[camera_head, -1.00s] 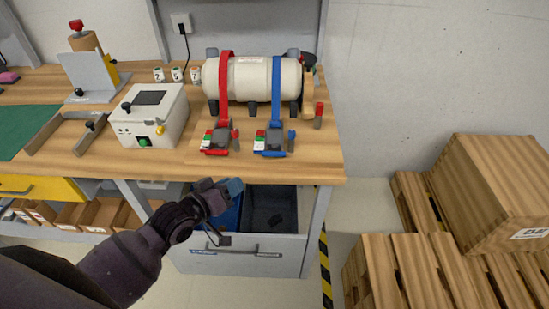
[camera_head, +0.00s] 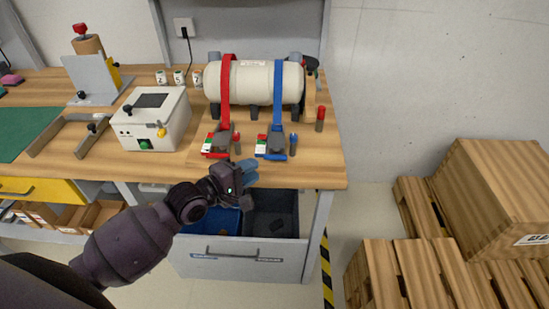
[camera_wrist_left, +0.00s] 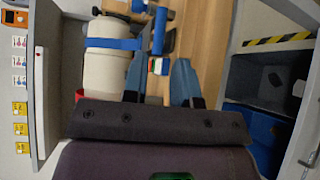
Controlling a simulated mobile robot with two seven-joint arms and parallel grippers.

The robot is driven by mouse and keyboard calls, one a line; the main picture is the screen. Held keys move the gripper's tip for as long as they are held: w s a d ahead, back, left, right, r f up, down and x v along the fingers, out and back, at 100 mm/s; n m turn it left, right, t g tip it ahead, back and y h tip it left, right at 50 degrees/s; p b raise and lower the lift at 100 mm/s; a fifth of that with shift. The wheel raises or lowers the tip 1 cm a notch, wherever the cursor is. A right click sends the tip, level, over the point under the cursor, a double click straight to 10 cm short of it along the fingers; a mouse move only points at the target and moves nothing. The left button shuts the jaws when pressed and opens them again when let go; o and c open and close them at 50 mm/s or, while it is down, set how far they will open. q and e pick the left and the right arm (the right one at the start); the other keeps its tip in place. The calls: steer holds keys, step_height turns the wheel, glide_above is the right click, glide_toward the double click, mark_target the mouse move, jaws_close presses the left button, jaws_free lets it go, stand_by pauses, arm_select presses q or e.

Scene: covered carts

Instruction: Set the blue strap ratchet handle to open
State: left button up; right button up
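The blue strap (camera_head: 277,90) runs over the right part of a cream tank (camera_head: 250,80) on the bench. Its ratchet (camera_head: 271,146) lies at the strap's lower end, with a blue-tipped handle (camera_head: 293,143) at its right side. The exact handle angle is hard to tell. In the left wrist view the blue strap (camera_wrist_left: 115,43) and ratchet handle (camera_wrist_left: 159,30) show beyond my fingers. My left gripper (camera_head: 249,172) is in front of the bench edge, below the ratchet and apart from it. Its blue fingers stand apart and empty in the wrist view (camera_wrist_left: 158,82). My right gripper is out of view.
A red strap (camera_head: 225,95) with its own ratchet (camera_head: 219,142) is just left of the blue one. A white control box (camera_head: 150,120) stands further left. An open drawer (camera_head: 235,250) with bins is below the bench edge. Wooden crates (camera_head: 490,200) stand at right.

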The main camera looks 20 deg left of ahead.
mark_target(273, 159)
arm_select(q)
steer(key=x, duration=0.8)
jaws_close()
